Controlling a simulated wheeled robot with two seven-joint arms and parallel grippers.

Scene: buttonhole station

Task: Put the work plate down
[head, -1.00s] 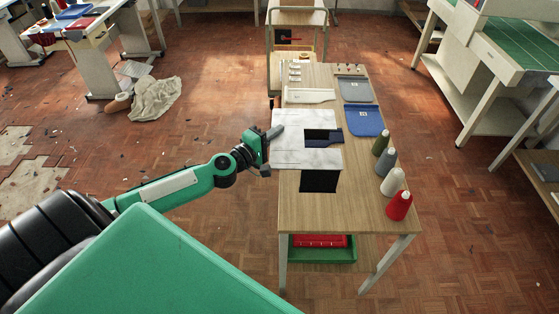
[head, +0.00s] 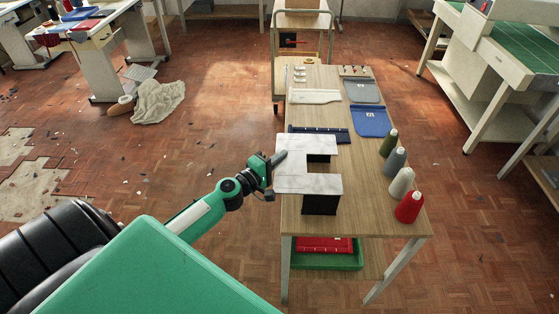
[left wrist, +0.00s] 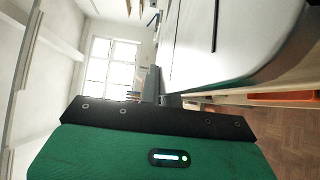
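The work plate (head: 291,177) is a pale grey, marbled, U-shaped plate with its notch open to the right. In the head view it is over the left side of the wooden table. My left gripper (head: 273,174) is at its left edge and appears shut on it. The left wrist view shows the pale plate (left wrist: 235,45) with its rounded corner close to a grey finger (left wrist: 152,85). Black upright faces (head: 320,204) show under the plate's front arm and in its notch. I cannot tell whether the plate touches the table. My right gripper is out of view.
A dark blue bar (head: 325,135) lies just beyond the plate. Several thread cones, including a red one (head: 409,207), line the table's right edge. A blue pocket piece (head: 370,121) and a white piece (head: 314,96) lie farther back. The wooden table (head: 375,225) is bare at front right.

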